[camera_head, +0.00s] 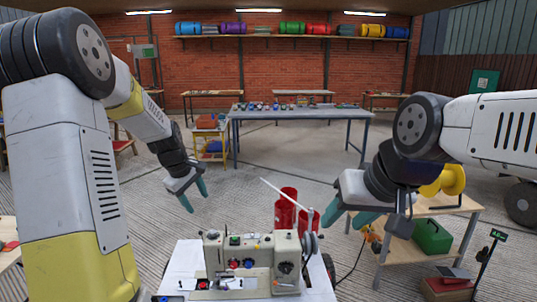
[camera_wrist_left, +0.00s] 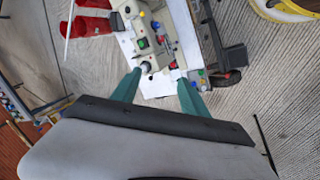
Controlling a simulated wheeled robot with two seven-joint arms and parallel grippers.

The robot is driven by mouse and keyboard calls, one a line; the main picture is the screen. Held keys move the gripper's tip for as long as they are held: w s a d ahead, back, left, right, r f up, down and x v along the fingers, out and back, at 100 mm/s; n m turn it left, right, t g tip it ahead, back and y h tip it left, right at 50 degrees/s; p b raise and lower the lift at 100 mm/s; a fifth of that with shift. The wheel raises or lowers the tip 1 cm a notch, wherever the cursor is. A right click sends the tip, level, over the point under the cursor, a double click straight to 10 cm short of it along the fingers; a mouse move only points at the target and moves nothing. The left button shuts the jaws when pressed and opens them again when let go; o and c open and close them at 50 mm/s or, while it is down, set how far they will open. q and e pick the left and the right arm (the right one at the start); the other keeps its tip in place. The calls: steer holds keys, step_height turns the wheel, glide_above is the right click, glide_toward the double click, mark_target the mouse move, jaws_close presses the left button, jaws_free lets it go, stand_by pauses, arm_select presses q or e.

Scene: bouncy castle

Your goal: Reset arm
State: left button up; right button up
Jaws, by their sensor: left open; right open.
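My left gripper (camera_head: 194,196) hangs from the left arm, left of and above a machine. Its two green fingers are apart with nothing between them, and they also show in the left wrist view (camera_wrist_left: 158,85). My right gripper (camera_head: 350,222) is on the right side, its green fingers angled down and left, beside the red cylinders. It looks empty. No object is held by either arm.
A beige machine (camera_head: 256,247) with knobs stands on a white table (camera_head: 178,272) front centre. Red cylinders (camera_head: 285,208) stand behind it. A wooden shelf table (camera_head: 440,206) with a green box (camera_head: 432,236) is right.

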arm_select(q)
steer(key=s+d+r+m, duration=0.2)
steer(key=s+r+m, duration=0.2)
steer(key=s, duration=0.5)
steer(key=s+d+r+m+t, duration=0.1)
steer(key=s+d+r+m, duration=0.2)
steer(key=s, duration=0.7)
steer(key=s+d+r+m+t, duration=0.1)
steer(key=s+d+r+m, duration=0.2)
steer(key=s, duration=0.6)
step_height(320, 180, up, 3)
steer(key=shift+s+d+f+m+h, duration=0.1)
steer(key=shift+s+d+m+h, duration=0.2)
steer(key=shift+m, duration=0.7)
steer(key=shift+c, duration=0.2)
